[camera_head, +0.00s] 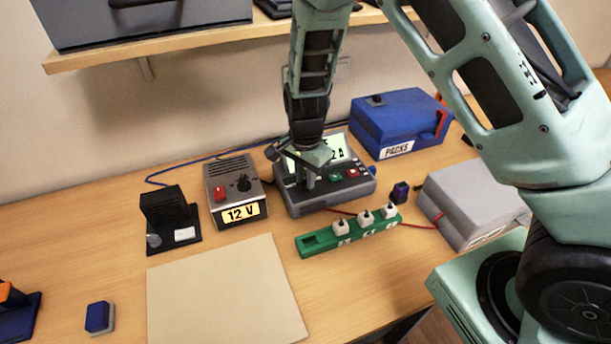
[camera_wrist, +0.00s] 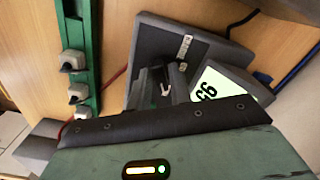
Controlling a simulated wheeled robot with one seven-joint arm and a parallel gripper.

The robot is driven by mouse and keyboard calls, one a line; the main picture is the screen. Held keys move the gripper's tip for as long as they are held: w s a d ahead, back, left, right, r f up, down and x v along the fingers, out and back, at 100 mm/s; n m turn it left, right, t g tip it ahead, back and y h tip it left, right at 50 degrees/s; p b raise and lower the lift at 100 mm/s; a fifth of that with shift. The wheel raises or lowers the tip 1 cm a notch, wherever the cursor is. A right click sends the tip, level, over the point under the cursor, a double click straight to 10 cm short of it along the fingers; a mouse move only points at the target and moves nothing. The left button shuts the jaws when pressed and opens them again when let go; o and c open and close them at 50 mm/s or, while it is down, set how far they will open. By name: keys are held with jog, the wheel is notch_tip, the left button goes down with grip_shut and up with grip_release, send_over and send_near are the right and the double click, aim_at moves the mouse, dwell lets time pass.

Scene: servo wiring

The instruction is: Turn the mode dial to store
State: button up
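A grey device (camera_head: 345,193) with a lit screen (camera_head: 327,150) and green and red buttons stands on the table; in the wrist view it shows as a dark panel (camera_wrist: 205,50) beside its screen (camera_wrist: 213,95). My gripper (camera_head: 306,183) points down over the left part of this panel. In the wrist view, the dark fingers (camera_wrist: 165,82) are low at the panel, with a small pale mark between them. The mode dial is not clearly visible; the fingers may cover it. I cannot tell whether they touch or grip anything.
A green rail (camera_head: 320,240) with several white pieces lies in front of the device. A 12 V supply (camera_head: 232,189) with a red button and black knob stands to its left. A blue box (camera_head: 398,115) and grey box (camera_head: 470,200) stand to the right. A beige mat (camera_head: 225,290) lies front left.

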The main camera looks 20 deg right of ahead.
jog(key=shift+o, duration=0.8)
notch_tip(320, 180, up, 17)
jog(key=b, duration=0.2)
jog(key=shift+r, duration=0.2)
jog(key=s+a+n, duration=0.3)
jog(key=s+n, duration=0.7)
jog(key=s, duration=0.3)
jog(key=s+a+f+n+b, duration=0.1)
jog(key=s+a+n, duration=0.2)
jog(key=s+n, duration=0.7)
jog(key=s, duration=0.4)
jog(key=shift+f+y, duration=0.2)
jog(key=shift+y, duration=0.1)
